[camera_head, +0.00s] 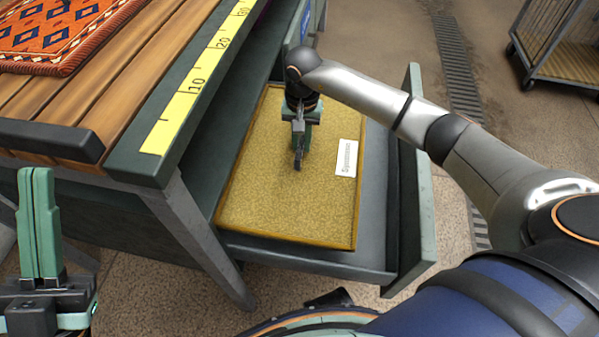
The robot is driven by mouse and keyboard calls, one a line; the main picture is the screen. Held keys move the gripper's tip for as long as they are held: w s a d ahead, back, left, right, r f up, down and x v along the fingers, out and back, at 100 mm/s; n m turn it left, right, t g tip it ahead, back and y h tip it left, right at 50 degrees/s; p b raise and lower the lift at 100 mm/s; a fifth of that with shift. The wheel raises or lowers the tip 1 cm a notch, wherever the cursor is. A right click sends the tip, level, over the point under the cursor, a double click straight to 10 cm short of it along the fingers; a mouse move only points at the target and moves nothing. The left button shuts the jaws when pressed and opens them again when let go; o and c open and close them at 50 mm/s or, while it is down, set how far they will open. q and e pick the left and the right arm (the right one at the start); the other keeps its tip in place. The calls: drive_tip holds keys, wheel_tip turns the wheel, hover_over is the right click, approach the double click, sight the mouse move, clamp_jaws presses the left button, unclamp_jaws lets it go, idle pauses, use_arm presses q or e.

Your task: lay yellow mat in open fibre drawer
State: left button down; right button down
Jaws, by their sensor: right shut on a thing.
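The yellow mat (275,195), with a white printed label on its right part, lies flat inside the open drawer (378,200). The drawer is pulled out from under the wooden bench. My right gripper (298,160) points down over the middle of the mat. Its fingers are shut on the mat, though the pinched spot is hard to see. My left gripper (40,225) stands at the far left, away from the drawer. Its fingers point up, are together, and hold nothing visible.
The wooden bench (110,85) bears a yellow ruler strip (195,85) on its edge and a patterned orange rug (55,35). A bench leg (200,235) stands left of the drawer. A wire cart (560,45) is at the far right. Floor beyond the drawer front is clear.

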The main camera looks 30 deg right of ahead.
wheel_tip(320, 180, down, 9)
drive_tip(key=b, duration=0.3)
drive_tip(key=shift+f, duration=0.2)
drive_tip(key=shift+f, duration=0.15)
drive_tip(key=shift+f+b, duration=0.45)
drive_tip(key=shift+b, duration=0.15)
drive_tip(key=c, duration=0.8)
unclamp_jaws()
